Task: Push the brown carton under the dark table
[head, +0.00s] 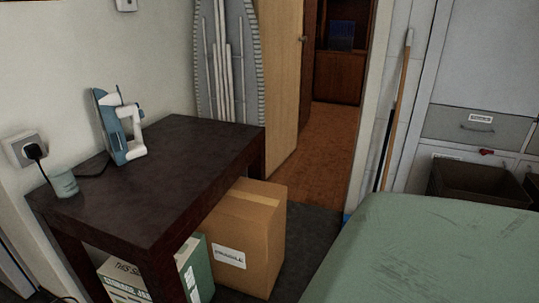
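The brown carton (254,239) stands upright on the floor at the right side of the dark table (195,160), with a white label low on its front face. Its left part is behind and beneath the table edge, and its right part sticks out past the table. How deep it reaches under the table is hidden. A green and white box (190,266) stands to its left beneath the tabletop, partly behind a table leg. My gripper is not in view.
An iron (122,130) and a small cup (64,183) stand on the dark table. A green surface (430,255) fills the lower right. A strip of dark floor (312,235) lies clear between it and the carton. An open doorway (322,150) is behind.

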